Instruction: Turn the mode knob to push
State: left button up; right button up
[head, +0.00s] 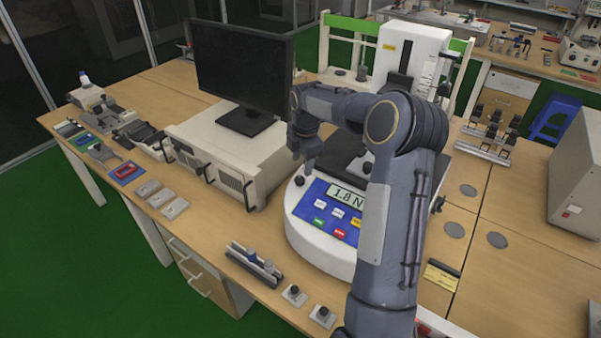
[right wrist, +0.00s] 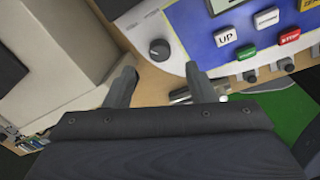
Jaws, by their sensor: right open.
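The white test stand base (head: 322,252) carries a blue control panel (head: 309,201) with a lit force readout. A dark round knob (head: 299,181) sits at the panel's upper left corner. It also shows in the right wrist view (right wrist: 159,49), just beyond and between my fingertips, with a pale pointer mark whose setting I cannot read. My right gripper (head: 303,157) is open and empty above the knob; its two fingers (right wrist: 160,76) spread on either side of the knob's line, apart from it. My left gripper is not in view.
A beige instrument box (head: 222,150) with front handles and a monitor (head: 243,62) stand left of the tester. Green and red buttons (head: 340,233) are on the panel. Small fixtures (head: 254,264) lie near the table's front edge. My right arm hides part of the tester.

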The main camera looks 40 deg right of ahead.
aim_at(300, 178)
jog(key=f, duration=0.4)
jog(key=w+f+p, duration=0.1)
jog(key=f, duration=0.1)
jog(key=shift+f, duration=0.25)
jog(key=c, duration=1)
